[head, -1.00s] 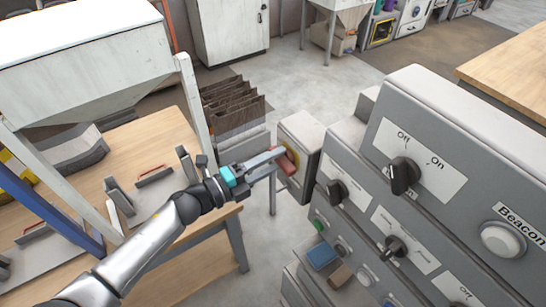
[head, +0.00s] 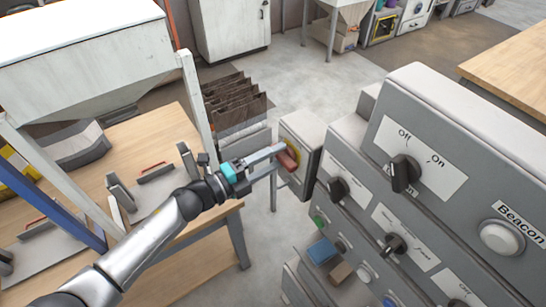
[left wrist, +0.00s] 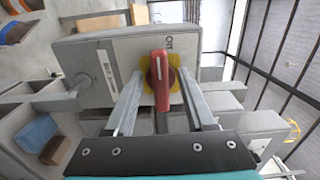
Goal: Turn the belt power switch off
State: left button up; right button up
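The belt power switch looks to be the red handle on a yellow disc, on the end face of a grey box (head: 302,133). The red handle (head: 288,160) shows just below my left fingertips. My left gripper (head: 280,151) is open, with one finger on each side of the handle; gaps show between fingers and handle. My right gripper is not in view.
A large grey control panel (head: 455,185) with black knobs, including an Off/On knob (head: 404,172), stands right of the box. A wooden table (head: 165,150) with metal parts is at left, under a white hopper (head: 75,40). Brown folded bags (head: 232,100) stand behind the arm.

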pick_arm(q)
jog(key=b+v, duration=0.2)
jog(key=v, duration=1.3)
jog(key=shift+a, duration=0.1)
jog(key=w+a+f+n+t+y+b, duration=0.1)
jog(key=a+f+n+y+b, duration=0.25)
jog(key=f+n, duration=0.45)
jog(key=w+a+f+n+t+y+b, duration=0.1)
jog(key=a+f+n+t+y+b, duration=0.25)
jog(key=f, duration=0.85)
jog(key=s+a+f+n+g+y+b, duration=0.1)
jog(key=s+a+f+n+g+y, duration=0.2)
jog(key=f, duration=0.6)
jog(key=s+a+f+n+g+y+b, duration=0.1)
jog(key=s+f+n+g+y, duration=0.2)
jog(key=f, duration=0.5)
jog(key=s+d+f+n+g+b, duration=0.2)
jog(key=s+f+n, duration=0.1)
jog(key=s+f, duration=0.4)
jog(key=s+d+f+n+g+y+b, duration=0.1)
jog(key=s+d+f+n+g+b, duration=0.1)
jog(key=s+f, duration=0.5)
jog(key=s+d+f+n+g+b, duration=0.2)
jog(key=s+f, duration=0.5)
jog(key=s, duration=0.8)
jog(key=shift+f+n+g+y, duration=0.3)
jog(key=shift+n+g, duration=0.55)
jog(key=shift+g, duration=0.2)
